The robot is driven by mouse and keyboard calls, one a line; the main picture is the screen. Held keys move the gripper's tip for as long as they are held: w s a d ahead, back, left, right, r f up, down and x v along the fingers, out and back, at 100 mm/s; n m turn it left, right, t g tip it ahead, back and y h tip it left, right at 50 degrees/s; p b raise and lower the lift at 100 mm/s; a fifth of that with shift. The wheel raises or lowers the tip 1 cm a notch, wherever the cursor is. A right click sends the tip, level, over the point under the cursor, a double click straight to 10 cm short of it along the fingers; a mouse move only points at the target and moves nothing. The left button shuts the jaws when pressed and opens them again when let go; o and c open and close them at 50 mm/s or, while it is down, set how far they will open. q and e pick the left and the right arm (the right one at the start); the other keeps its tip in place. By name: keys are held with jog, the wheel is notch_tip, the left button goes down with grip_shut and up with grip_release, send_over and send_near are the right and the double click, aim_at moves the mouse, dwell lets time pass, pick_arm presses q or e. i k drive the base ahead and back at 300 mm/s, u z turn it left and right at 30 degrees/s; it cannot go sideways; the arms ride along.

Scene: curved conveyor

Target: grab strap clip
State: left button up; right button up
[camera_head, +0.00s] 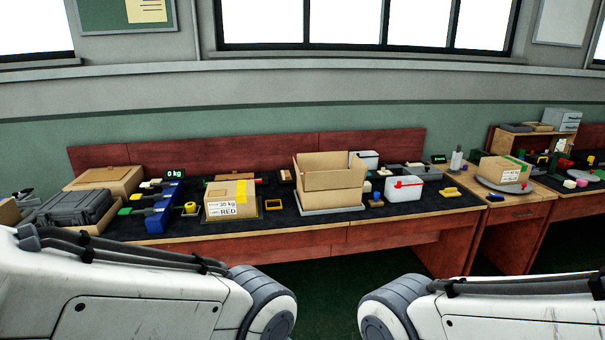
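I cannot tell for sure which thing is the strap clip. Only my two white arms show at the bottom left and right. Neither gripper is in the picture, so their state is hidden.
An open cardboard box (331,184) stands mid-bench. A closed box labelled RED (231,201) is left of it. A blue rack (165,208), a dark case (76,207) and a flat carton (107,180) fill the left. Another box (503,170) sits on a round plate at right.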

aim_at(190, 207)
jog(key=u, duration=0.15)
jog(key=i, duration=1.8)
jog(key=u, duration=1.3)
jog(key=i, duration=1.05)
jog(key=u, duration=0.7)
